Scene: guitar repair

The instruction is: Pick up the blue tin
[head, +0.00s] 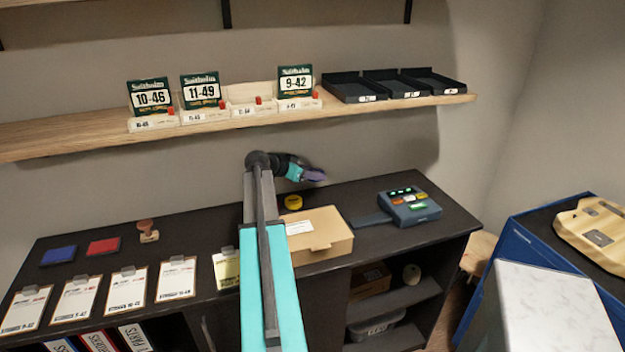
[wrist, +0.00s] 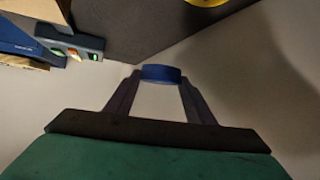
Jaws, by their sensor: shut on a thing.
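The blue tin (wrist: 160,73) is a small round, flat tin. In the wrist view it sits between the two fingertips of my gripper (wrist: 158,80), which is shut on it. In the head view my gripper (head: 312,174) is in the air above the dark cabinet top (head: 365,193) and below the wall shelf, in front of the wall. A small bluish-purple patch shows at its fingertips there, too small to make out clearly. The tin looks clear of any surface.
A yellow round tin (head: 293,201) and a cardboard box (head: 318,234) stand below my gripper. A device with lit buttons (head: 409,207) is to the right. The wall shelf (head: 75,133) above carries string packs and black trays (head: 352,86). Clipboards (head: 126,290) lie at left.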

